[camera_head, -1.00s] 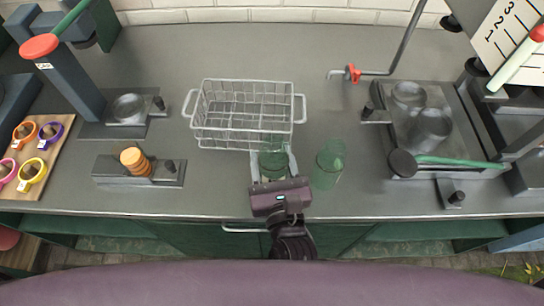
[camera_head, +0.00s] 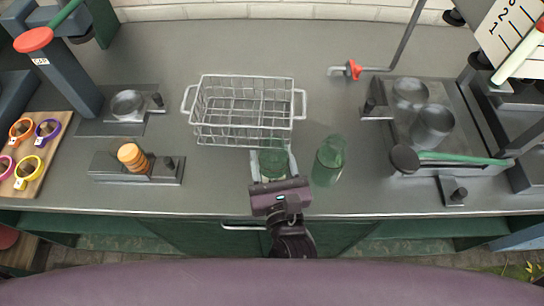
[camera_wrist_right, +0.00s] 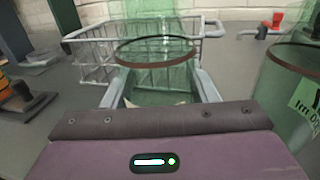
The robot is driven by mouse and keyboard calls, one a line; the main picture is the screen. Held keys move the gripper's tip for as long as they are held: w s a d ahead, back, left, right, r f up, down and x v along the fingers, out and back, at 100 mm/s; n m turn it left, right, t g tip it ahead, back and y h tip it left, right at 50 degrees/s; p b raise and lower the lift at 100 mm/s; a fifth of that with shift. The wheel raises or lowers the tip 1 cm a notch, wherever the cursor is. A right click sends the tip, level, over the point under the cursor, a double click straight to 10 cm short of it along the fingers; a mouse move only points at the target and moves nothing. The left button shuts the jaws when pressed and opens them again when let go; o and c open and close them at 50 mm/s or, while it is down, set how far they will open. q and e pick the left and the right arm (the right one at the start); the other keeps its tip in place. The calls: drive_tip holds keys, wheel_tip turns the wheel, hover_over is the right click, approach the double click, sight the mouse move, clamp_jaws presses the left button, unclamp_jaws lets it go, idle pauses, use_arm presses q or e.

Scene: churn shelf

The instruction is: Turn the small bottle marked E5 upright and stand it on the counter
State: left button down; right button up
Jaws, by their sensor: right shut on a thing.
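My right gripper (camera_head: 272,168) is shut on a small green glass bottle (camera_head: 273,161) just in front of the wire basket. In the right wrist view, this bottle (camera_wrist_right: 157,75) stands between the two fingers, with a brown ring around it. A pale patch shows low on it, but I cannot read a mark. I cannot tell whether it touches the counter (camera_head: 220,178). A second green bottle (camera_head: 328,161) stands on the counter to its right, apart from it. In the right wrist view, this one (camera_wrist_right: 285,105) has a pale label that I cannot read clearly. My left gripper is not in view.
A wire basket (camera_head: 198,134) with dividers stands behind the held bottle. A metal stand with orange discs (camera_head: 133,157) is at the left. Metal cups (camera_head: 432,124) and a green-handled tool (camera_head: 465,158) are at the right. The counter right of the second bottle has some free room.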

sight(277, 178)
drive_tip(key=shift+f, duration=0.15)
drive_tip(key=shift+f, duration=0.15)
idle(0.5)
drive_tip(key=o, duration=1.1)
drive_tip(key=shift+o, duration=0.2)
drive_tip(key=shift+s+d+r+p, duration=0.3)
drive_tip(key=shift+s+p, duration=0.2)
drive_tip(key=shift+s, duration=0.65)
drive_tip(key=shift+s+d+r+p, duration=0.15)
drive_tip(key=shift+s+r+p, duration=0.25)
drive_tip(key=shift+s, duration=0.75)
drive_tip(key=shift+s+d+r+p, duration=0.3)
drive_tip(key=shift+s+p, duration=0.25)
drive_tip(key=shift+s, duration=0.6)
